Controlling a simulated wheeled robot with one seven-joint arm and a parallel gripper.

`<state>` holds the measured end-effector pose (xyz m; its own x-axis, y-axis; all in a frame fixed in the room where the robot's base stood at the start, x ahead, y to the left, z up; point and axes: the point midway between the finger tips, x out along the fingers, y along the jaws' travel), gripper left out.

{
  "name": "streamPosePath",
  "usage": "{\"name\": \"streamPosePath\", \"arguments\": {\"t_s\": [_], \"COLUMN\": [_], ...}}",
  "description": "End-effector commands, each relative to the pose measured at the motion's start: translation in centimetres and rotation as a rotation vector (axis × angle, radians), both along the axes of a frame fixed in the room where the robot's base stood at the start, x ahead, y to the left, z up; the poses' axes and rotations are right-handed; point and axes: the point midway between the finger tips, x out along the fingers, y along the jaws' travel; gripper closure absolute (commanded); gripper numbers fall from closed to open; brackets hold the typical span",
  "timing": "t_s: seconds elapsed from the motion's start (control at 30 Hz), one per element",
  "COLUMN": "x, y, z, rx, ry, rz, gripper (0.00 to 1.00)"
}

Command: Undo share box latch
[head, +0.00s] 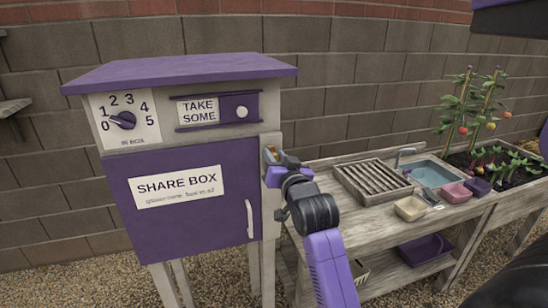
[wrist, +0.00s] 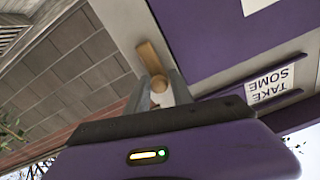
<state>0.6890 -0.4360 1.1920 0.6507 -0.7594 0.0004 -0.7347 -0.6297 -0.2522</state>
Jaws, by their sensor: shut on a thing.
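The share box (head: 195,220) is a purple and grey cabinet on legs. Its purple door (head: 225,215) is shut, with a white handle near the right edge. The latch (wrist: 150,58) is a small tan bar with a round end on the pale frame beside the door. My gripper (wrist: 161,98) is shut on the latch, its grey fingers on either side of the round end. In the head view my gripper (head: 273,157) is at the box's upper right front post, covering most of the latch.
A wooden potting bench (head: 335,205) with a slatted tray (head: 373,183), a sink (head: 430,174) and small pots stands close to the right. A planted raised bed (head: 520,175) is beyond it. A block wall runs behind. Gravel lies in front of the box.

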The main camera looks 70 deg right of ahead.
Motion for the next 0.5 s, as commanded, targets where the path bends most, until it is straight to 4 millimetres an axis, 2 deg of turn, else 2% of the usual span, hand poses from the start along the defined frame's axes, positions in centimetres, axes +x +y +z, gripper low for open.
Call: {"name": "streamPosePath", "arguments": {"t_s": [0.2, 0.23, 0.3, 0.5], "x": [0.14, 0.14, 0.1, 0.0], "y": [0.14, 0.13, 0.1, 0.01], "z": [-0.01, -0.01, -0.03, -0.04], "rx": [0.003, 0.002, 0.001, 0.001], "ry": [-0.003, -0.002, -0.001, 0.001], "rz": [0.004, 0.004, 0.003, 0.0], "gripper": [1.0, 0.67, 0.58, 0.58]}}
